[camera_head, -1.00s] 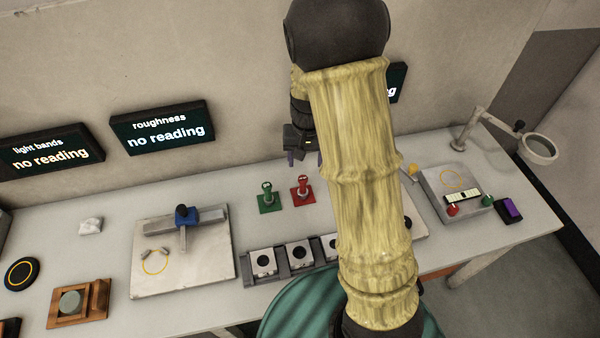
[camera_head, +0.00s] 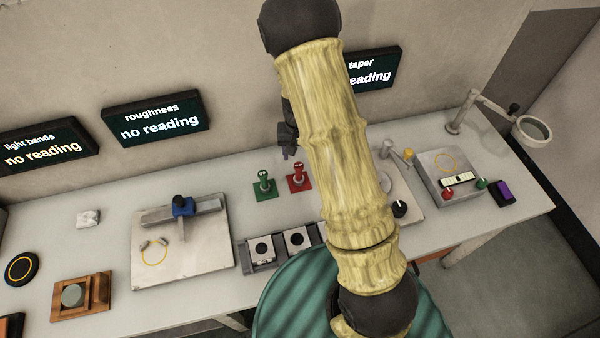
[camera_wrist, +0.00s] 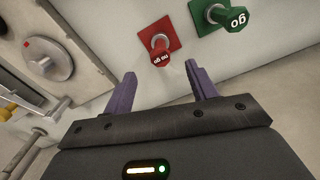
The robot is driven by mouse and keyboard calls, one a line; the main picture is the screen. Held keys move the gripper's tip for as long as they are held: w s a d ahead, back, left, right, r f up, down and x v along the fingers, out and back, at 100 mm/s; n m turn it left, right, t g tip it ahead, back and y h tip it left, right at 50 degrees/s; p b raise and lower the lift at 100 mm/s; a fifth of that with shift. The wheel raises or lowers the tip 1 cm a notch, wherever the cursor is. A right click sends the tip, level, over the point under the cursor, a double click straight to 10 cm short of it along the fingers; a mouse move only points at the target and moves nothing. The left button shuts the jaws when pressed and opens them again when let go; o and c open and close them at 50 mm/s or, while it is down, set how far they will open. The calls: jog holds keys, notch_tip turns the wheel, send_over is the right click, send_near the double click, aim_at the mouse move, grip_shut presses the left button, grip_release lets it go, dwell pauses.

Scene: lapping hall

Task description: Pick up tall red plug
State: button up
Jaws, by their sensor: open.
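The red plug (camera_head: 298,174) stands upright on a red square base on the bench, right of a similar green plug (camera_head: 264,182). In the wrist view the red plug (camera_wrist: 167,66) has a dark red lettered head and a metal stem. It appears between and just beyond the purple fingertips of my gripper (camera_wrist: 161,73). The fingers are apart with nothing between them. In the head view my gripper (camera_head: 287,150) is partly hidden behind my arm, near and above the red plug. The green plug (camera_wrist: 228,17) lies at the upper right of the wrist view.
A metal block row (camera_head: 282,246) sits in front of the plugs. A plate with a blue-topped fixture (camera_head: 183,240) is to the left. A device with a dark knob (camera_head: 400,209) is to the right. Screens line the wall. My arm hides part of the bench.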

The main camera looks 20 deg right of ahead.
aim_at(299, 165)
jog(key=f, duration=0.5)
jog(key=shift+s+a+f+p, duration=0.1)
jog(key=shift+a+p, duration=0.15)
jog(key=shift+p, duration=0.1)
jog(key=shift+f, duration=0.35)
jog(key=shift+d+f, duration=0.1)
jog(key=shift+f, duration=0.05)
jog(key=shift+f+p, duration=0.25)
jog(key=shift+p, duration=0.05)
jog(key=shift+f+p, duration=0.65)
jog(key=shift+f, duration=1.55)
jog(key=c, duration=1.2)
